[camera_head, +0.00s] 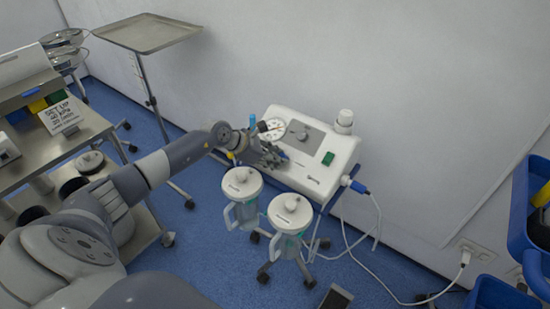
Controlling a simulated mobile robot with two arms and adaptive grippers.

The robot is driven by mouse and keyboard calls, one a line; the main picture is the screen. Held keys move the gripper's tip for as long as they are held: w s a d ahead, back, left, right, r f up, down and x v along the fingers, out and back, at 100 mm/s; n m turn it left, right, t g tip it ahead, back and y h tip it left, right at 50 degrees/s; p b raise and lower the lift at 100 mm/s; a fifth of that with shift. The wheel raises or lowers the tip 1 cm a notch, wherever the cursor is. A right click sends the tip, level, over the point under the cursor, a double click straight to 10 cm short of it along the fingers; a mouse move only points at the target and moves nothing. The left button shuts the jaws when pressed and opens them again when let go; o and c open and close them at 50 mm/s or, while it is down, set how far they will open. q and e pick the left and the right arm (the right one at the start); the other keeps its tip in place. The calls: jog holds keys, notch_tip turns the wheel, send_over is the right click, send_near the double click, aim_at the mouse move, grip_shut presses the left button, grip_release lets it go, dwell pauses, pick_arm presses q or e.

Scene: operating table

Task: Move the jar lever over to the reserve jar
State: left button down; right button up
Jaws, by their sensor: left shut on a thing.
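A white suction unit (318,165) stands on a wheeled stand in the middle, with a round gauge, a grey knob (298,130) and a green switch on its top. My left gripper (274,156) is at the left front part of its panel, shut on what seems to be the jar lever, which its fingers mostly hide. Two clear jars with white lids hang at the unit's front, a left jar (242,184) and a right jar (290,214). I cannot tell which is the reserve jar or which way the lever points. My right gripper is not in view.
A steel cart (60,145) with a sign card (60,116) stands left. A tray stand (147,32) is behind it. Blue bins (530,225) are at the right edge. A white cable runs from the unit to a wall socket (475,251). Blue floor is open around the stand.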

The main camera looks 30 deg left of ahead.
pick_arm(q)
jog(key=shift+s+d+n+t+y+p, duration=0.1)
jog(key=shift+d+n+t+y+p, duration=0.45)
jog(key=shift+n+p, duration=2.55)
jog(key=shift+s+d+n+t+y+p, duration=0.1)
jog(key=shift+d+n+t+y+p, duration=0.35)
jog(key=shift+n+p, duration=2.6)
jog(key=shift+s+d+n+t+y+p, duration=0.15)
jog(key=shift+n+t+y+p, duration=0.7)
jog(key=shift+p, duration=3.85)
jog(key=shift+w+n+g, duration=0.1)
jog(key=shift+n+g, duration=0.25)
jog(key=shift+n, duration=0.35)
jog(key=c, duration=1.7)
grip_release()
